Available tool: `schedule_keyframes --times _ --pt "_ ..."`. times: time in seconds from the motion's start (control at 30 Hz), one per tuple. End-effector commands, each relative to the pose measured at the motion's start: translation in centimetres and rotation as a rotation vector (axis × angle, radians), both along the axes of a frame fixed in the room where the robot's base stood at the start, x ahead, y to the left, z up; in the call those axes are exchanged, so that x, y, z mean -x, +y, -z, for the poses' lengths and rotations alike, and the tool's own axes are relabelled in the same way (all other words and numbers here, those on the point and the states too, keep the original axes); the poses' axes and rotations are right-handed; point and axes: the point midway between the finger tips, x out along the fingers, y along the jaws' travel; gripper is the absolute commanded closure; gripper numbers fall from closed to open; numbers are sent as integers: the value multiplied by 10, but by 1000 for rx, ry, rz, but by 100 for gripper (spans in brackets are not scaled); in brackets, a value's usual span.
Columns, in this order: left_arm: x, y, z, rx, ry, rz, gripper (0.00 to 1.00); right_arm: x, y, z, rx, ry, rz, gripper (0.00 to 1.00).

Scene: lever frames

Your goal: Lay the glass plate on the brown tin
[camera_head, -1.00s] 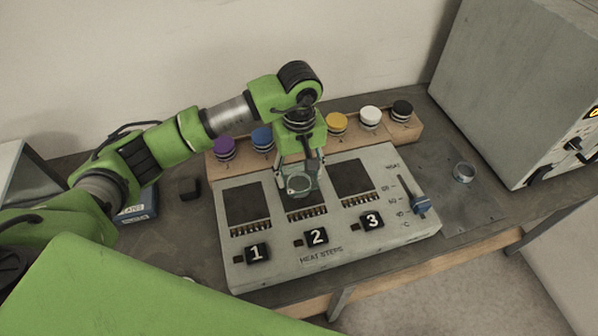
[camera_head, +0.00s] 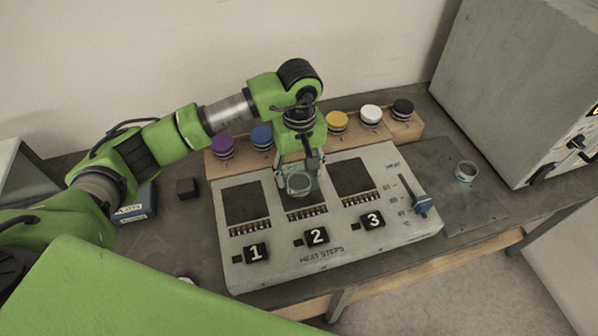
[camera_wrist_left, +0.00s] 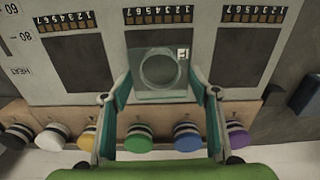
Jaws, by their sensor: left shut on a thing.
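My left gripper (camera_head: 299,178) points down over the middle dark window of the heat-steps panel. It is shut on the glass plate (camera_wrist_left: 180,92), a clear square with a round ring and a small "F" label, held between the two fingers in the left wrist view. The plate's ring (camera_head: 300,184) also shows in the head view. I cannot tell how high the plate is above the panel. My right gripper is not in view.
The panel (camera_head: 340,240) has keys 1, 2, 3 and a blue-handled slider (camera_head: 421,204). Behind it a wooden rack (camera_head: 352,133) holds several colour-capped jars. A large grey cabinet (camera_head: 510,90) stands at right. A black cube (camera_head: 187,187) and blue box (camera_head: 137,206) lie left.

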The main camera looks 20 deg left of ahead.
Motion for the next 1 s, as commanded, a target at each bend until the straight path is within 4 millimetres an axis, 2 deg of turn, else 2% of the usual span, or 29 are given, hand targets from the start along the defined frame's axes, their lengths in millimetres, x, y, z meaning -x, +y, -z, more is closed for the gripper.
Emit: schedule_keyframes --times 0.47,0.5,0.53,1.0 --pt "0 0 1 0 0 1 70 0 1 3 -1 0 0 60" --pt "0 0 1 0 0 0 35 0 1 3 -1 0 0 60" --pt "0 0 1 0 0 0 27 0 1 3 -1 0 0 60" --pt "0 0 1 0 1 0 25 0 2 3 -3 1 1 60"
